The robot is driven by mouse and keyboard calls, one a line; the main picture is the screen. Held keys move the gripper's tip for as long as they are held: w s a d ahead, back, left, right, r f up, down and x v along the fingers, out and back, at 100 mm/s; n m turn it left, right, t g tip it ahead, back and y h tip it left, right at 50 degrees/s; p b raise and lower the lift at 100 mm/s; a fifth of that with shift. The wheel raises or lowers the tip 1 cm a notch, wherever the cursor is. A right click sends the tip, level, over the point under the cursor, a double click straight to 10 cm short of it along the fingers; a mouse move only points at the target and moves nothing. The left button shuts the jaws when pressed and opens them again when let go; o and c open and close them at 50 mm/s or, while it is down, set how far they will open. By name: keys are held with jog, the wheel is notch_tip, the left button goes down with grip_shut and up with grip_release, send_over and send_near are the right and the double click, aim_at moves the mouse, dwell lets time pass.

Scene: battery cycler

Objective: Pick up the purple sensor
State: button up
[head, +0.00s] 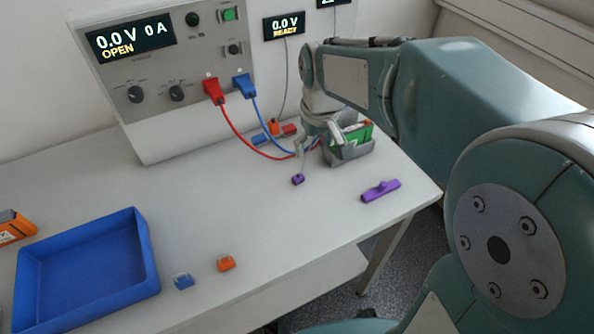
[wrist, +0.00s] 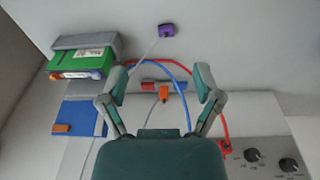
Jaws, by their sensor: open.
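The purple sensor (head: 298,179) is a small block lying on the table in front of the cycler. It also shows near the top of the wrist view (wrist: 166,31), with a thin pale cable running from it towards the space between my fingers. My gripper (wrist: 162,84) is open, its two fingers spread apart with nothing held between them. In the head view my gripper (head: 318,143) is above the table, behind the sensor and close to the grey holder. The sensor lies beyond the fingertips in the wrist view, apart from them.
A grey holder (head: 350,155) with a green battery (head: 357,134) stands beside my gripper. Red (head: 238,132) and blue (head: 266,127) cables run from the cycler (head: 160,95) nearby. A purple bar (head: 380,190) lies to the right. A blue tray (head: 145,245) stands front left.

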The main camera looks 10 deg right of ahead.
jog(key=n+g, duration=0.1)
send_near(298, 176)
notch_tip(298, 176, down, 10)
jog(key=shift+w+a+r, duration=0.15)
jog(key=shift+r, duration=0.05)
grip_shut()
